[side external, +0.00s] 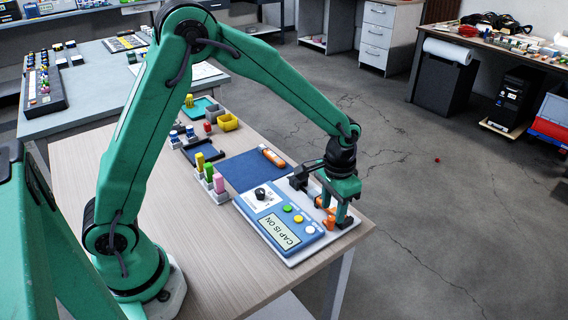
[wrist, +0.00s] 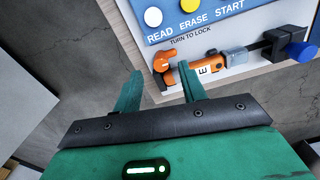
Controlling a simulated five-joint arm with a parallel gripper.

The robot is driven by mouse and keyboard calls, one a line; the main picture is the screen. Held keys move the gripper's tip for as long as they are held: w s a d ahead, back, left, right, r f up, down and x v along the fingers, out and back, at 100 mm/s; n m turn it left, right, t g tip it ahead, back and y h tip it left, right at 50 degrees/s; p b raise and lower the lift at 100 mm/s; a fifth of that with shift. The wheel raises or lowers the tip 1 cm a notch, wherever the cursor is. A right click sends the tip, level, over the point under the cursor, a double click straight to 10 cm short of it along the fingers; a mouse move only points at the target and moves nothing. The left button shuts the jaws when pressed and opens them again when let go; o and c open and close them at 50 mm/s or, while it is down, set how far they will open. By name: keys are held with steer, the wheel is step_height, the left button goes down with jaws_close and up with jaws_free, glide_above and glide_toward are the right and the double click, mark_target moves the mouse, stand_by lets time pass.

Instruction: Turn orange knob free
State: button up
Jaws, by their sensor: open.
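The orange knob (wrist: 165,61) sits on the pale panel under the words "TURN TO LOCK" in the wrist view. In the side view the knob (side external: 330,223) is low beside my gripper's fingers. My gripper (wrist: 160,69) is open and empty, its two green fingertips apart on either side of the knob's near side; contact cannot be told. An orange sensor body (wrist: 203,69) with a white label lies just right of the knob, by the right finger, with a grey block (wrist: 236,57) beyond it. In the side view my gripper (side external: 338,208) hangs over the panel's right end.
The blue console (side external: 282,223) has several round buttons, a black dial and a screen (side external: 280,232) reading "CAP IS ON". A blue mat (side external: 243,172) holds an orange and white tool (side external: 271,156). Coloured bottles (side external: 209,172) stand left. The table edge is close to my gripper.

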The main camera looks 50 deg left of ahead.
mark_target(329, 218)
step_height(329, 218, up, 5)
steer(key=shift+r, duration=0.2)
steer(key=shift+r, duration=0.1)
stand_by(0.4)
steer(key=s+a+r+t, duration=0.3)
steer(key=s+a+r, duration=0.3)
steer(key=s+r, duration=0.45)
steer(key=s+a+r+n+t, duration=0.1)
steer(key=s+a+r+t, duration=0.1)
steer(key=s, duration=0.8)
steer(key=shift+s+a+r+n+t, duration=0.2)
steer(key=shift+s+a+n+t, duration=0.15)
steer(key=shift+a, duration=0.35)
